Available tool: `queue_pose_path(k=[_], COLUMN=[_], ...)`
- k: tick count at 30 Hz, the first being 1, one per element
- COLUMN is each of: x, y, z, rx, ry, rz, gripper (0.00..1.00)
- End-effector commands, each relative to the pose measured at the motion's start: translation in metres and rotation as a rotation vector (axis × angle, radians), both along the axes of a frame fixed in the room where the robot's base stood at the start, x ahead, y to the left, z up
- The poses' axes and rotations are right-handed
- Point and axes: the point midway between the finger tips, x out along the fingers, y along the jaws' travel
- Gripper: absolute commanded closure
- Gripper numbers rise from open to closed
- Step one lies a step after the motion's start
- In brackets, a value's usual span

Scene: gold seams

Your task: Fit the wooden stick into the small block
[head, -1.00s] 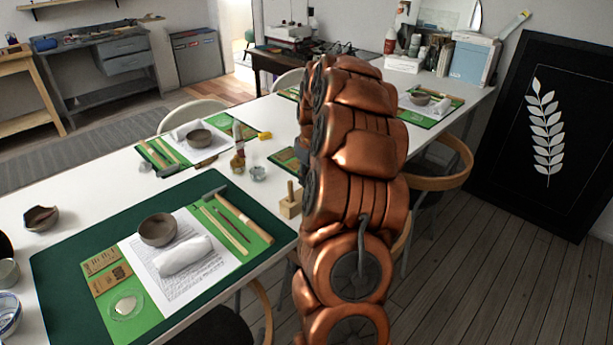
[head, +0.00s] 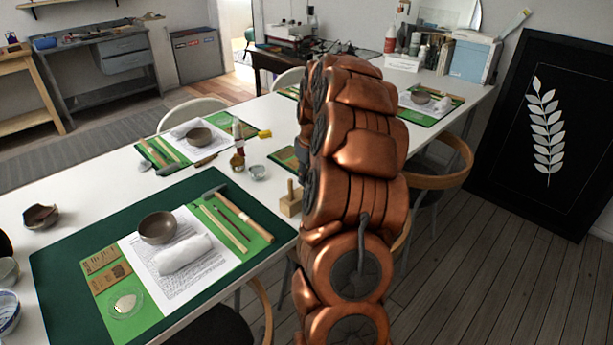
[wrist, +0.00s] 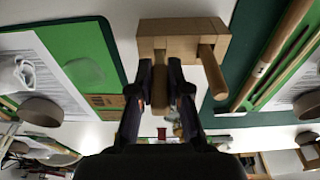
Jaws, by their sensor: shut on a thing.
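The small block (wrist: 185,27) is pale wood and fills the top middle of the wrist view. One round wooden peg (wrist: 212,70) stands out of its right side. My gripper (wrist: 160,90) is shut on a wooden stick (wrist: 160,88), whose far end meets the left side of the block's face. I cannot tell how deep it sits in the block. In the head view the block (head: 290,205) stands near the table's right edge, with an upright peg (head: 290,186) showing. My arm hides the gripper and the held stick there.
A dark green mat (head: 60,270) lies left of the block. It carries a grey bowl (head: 158,228), a white roll (head: 184,255), a hammer (head: 240,215) and thin tools. A small glass cup (head: 258,172) and a bottle (head: 237,160) stand farther back. A chair (head: 440,165) is at right.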

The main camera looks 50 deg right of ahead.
Motion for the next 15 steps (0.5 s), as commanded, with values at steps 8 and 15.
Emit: queue_pose_path(k=[8, 15], x=[0.0000, 0.0000], y=[0.0000, 0.0000], z=[0.0000, 0.0000], rx=[0.000, 0.000], ry=[0.000, 0.000], rz=[0.000, 0.000], gripper=[0.63, 0.54])
